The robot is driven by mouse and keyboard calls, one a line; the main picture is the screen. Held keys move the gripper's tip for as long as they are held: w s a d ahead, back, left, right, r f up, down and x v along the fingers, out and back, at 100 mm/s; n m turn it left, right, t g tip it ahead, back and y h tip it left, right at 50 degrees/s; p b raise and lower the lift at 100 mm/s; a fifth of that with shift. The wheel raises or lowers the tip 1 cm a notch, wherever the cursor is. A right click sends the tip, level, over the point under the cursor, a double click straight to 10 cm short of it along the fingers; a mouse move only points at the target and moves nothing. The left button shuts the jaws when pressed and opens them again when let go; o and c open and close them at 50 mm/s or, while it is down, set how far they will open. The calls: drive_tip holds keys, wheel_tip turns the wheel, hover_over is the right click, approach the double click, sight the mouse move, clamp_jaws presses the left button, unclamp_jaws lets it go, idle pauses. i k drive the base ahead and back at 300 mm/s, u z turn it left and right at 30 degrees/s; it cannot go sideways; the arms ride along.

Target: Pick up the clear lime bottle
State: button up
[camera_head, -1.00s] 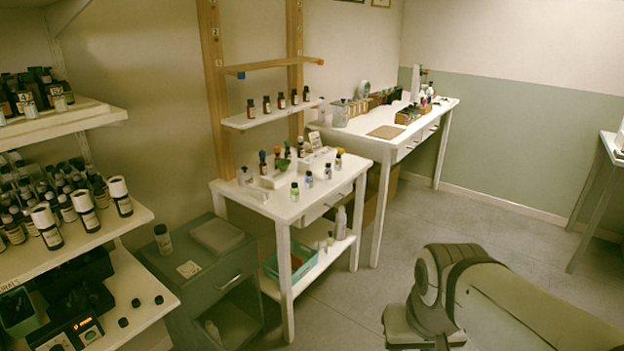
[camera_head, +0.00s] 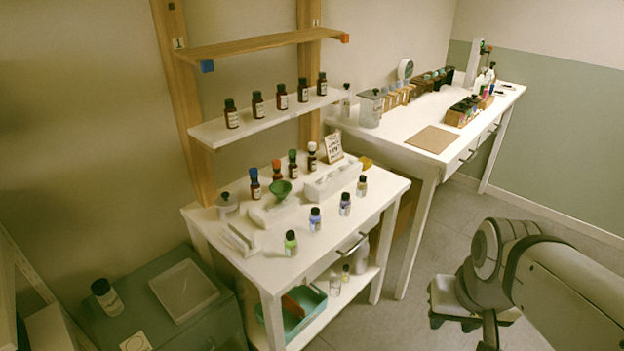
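The clear lime bottle (camera_head: 290,245), small with a black cap and lime-green contents, stands upright near the front edge of the white table (camera_head: 262,262). A bluish bottle (camera_head: 315,220), a violet-blue bottle (camera_head: 345,205) and an amber-toned bottle (camera_head: 362,187) stand in a row behind it to the right. My gripper (camera_head: 468,325) is at the lower right, well apart from the lime bottle. Its lower end runs toward the bottom edge, and I cannot make out whether its fingers are open.
Dropper bottles, a green funnel (camera_head: 281,188) and white holders stand behind the row. Brown bottles (camera_head: 282,96) line a shelf above. A lower shelf holds a teal bin (camera_head: 303,318) and small bottles. A grey cabinet (camera_head: 150,290) stands left.

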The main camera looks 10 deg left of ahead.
sight(291, 250)
drive_tip(key=u, duration=0.25)
drive_tip(key=i, duration=0.9)
drive_tip(key=u, duration=0.4)
drive_tip(key=k, duration=0.8)
drive_tip(key=u, duration=0.2)
drive_tip(key=i, duration=0.8)
drive_tip(key=z, duration=0.05)
